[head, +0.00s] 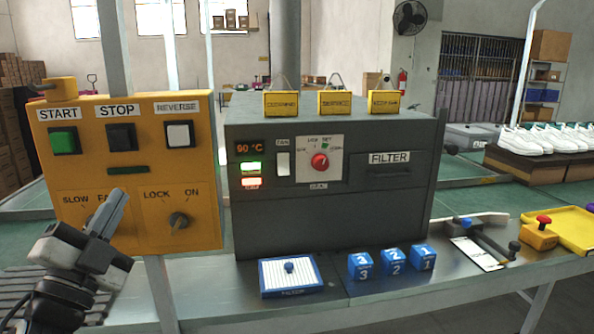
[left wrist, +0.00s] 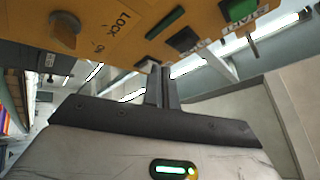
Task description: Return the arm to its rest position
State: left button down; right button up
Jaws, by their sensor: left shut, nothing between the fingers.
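My left gripper (head: 112,213) is in the lower left of the head view, in front of the yellow control panel (head: 130,225). Its fingers are shut with nothing between them, pointing up toward the panel's lower part and partly hiding the SLOW/FAST knob. In the left wrist view the shut fingers (left wrist: 160,85) stand at the centre, with the panel (left wrist: 120,20) above and upside down. I cannot tell from these views whether the fingertips touch the panel. My right gripper is in neither view.
A dark grey heater box (head: 330,215) stands right of the panel. On the metal bench in front are a white filter tray (head: 290,287) and several blue numbered blocks (head: 391,262). A clamp tool (head: 480,243) and a yellow tray (head: 570,225) are farther right. White shoes (head: 540,140) stand behind.

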pick_arm(q)
jog(key=s+d+f+n+g, duration=0.2)
jog(key=f+n+g, duration=0.1)
jog(key=f, duration=0.6)
jog(key=s+d+f+n+g, duration=0.1)
jog(key=d+f+n+g, duration=0.1)
jog(key=f, duration=0.6)
jog(key=s+d+f+n+g, duration=0.2)
jog(key=d+f+n+g, duration=0.1)
jog(key=f, duration=0.6)
jog(key=s+d+f+n+g, duration=0.1)
jog(key=s+d+f+g, duration=0.1)
jog(key=s+d+f, duration=0.2)
jog(key=s+d+f+n+g+h, duration=0.1)
jog(key=s+d+f+n+g, duration=0.1)
jog(key=s+f, duration=0.6)
jog(key=shift+s+d+f+g, duration=0.35)
jog(key=shift+d+g, duration=0.45)
jog(key=shift+d, duration=0.2)
jog(key=shift+w, duration=0.1)
